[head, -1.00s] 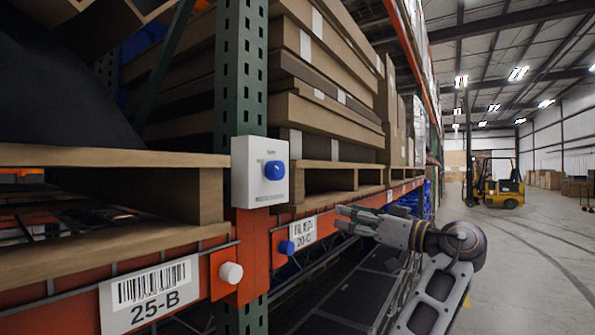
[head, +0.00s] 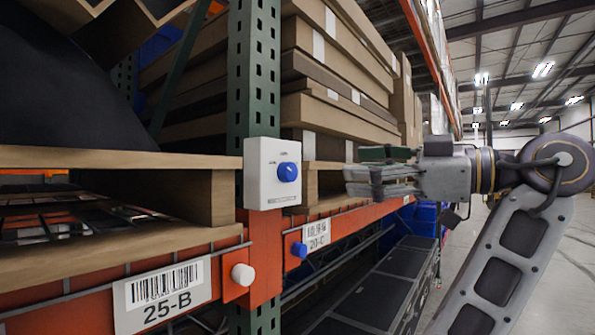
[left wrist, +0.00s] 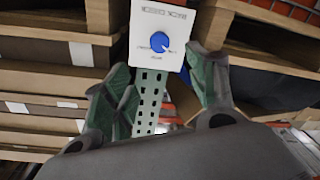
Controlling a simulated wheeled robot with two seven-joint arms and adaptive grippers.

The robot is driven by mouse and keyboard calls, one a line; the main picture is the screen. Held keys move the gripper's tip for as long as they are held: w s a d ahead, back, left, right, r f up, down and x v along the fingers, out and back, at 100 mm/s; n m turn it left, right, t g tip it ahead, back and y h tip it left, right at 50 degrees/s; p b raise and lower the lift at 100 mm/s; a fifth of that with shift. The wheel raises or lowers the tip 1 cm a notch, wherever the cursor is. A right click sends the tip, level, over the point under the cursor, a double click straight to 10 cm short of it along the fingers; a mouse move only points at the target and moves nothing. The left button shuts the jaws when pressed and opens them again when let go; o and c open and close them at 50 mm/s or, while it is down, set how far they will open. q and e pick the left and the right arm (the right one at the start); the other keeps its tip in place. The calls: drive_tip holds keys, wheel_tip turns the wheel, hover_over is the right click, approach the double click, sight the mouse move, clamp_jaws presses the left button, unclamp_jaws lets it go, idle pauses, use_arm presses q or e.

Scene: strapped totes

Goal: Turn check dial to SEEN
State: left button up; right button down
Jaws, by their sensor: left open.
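The check dial is a round blue knob (head: 288,172) on a white box (head: 262,192) fixed to the green rack upright. In the left wrist view the knob (left wrist: 160,42) and box (left wrist: 155,12) show at top centre, with upside-down lettering that seems to read RACK CHECK. The small position labels are too blurred to read, and I cannot tell where the knob points. My left gripper (head: 352,174) is open and empty, to the right of the knob and apart from it. In the left wrist view its green-padded fingers (left wrist: 160,72) lie either side of the upright, below the knob. My right gripper is not in view.
An orange beam (head: 90,290) carries a white button (head: 243,274), a blue button (head: 299,250) and the labels 25-B (head: 160,294) and 20-C (head: 316,236). Pallets with flat cartons (head: 335,125) fill the shelves. The aisle at right is open floor.

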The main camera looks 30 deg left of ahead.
sight(293, 170)
use_arm(q)
drive_tip(key=shift+a, duration=0.15)
drive_tip(key=a+p, duration=0.3)
drive_tip(key=a, duration=1)
drive_tip(key=shift+a+p, duration=0.25)
drive_tip(key=shift+p, duration=0.05)
drive_tip(key=c, duration=1)
drive_tip(key=shift+c, duration=0.2)
